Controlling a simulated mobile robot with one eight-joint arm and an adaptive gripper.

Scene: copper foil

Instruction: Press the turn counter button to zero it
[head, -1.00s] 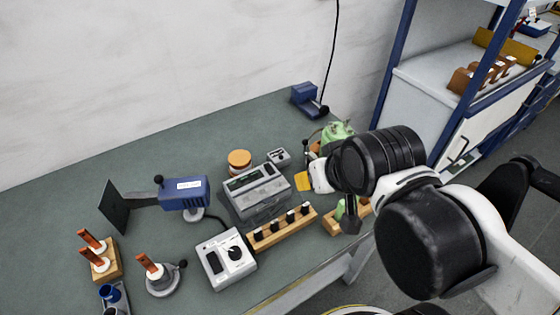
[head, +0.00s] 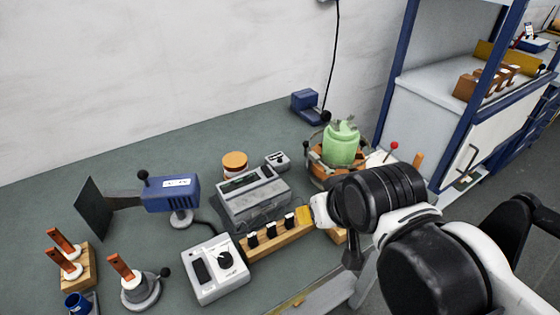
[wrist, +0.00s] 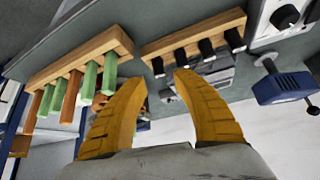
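A small grey box (head: 277,160) with a dark face stands behind a larger grey unit (head: 268,203) that has a dark display strip on top. The small box looks like the turn counter, but its button is too small to make out. My gripper (head: 305,215) is in front and to the right of both, above the right end of a wooden rack; only a yellow fingertip shows there. In the wrist view my gripper (wrist: 162,78) has its two yellow fingers apart with nothing between them. The grey unit (wrist: 208,78) shows partly beyond the fingers; the small box cannot be made out there.
The wooden rack (head: 272,246) with black-handled pieces lies before the grey unit. A white knob box (head: 214,270) is left of it, a round orange-lidded jar (head: 235,163) behind. A green coil-like object (head: 342,145) stands right. A second rack (wrist: 88,52) holds green and orange handles.

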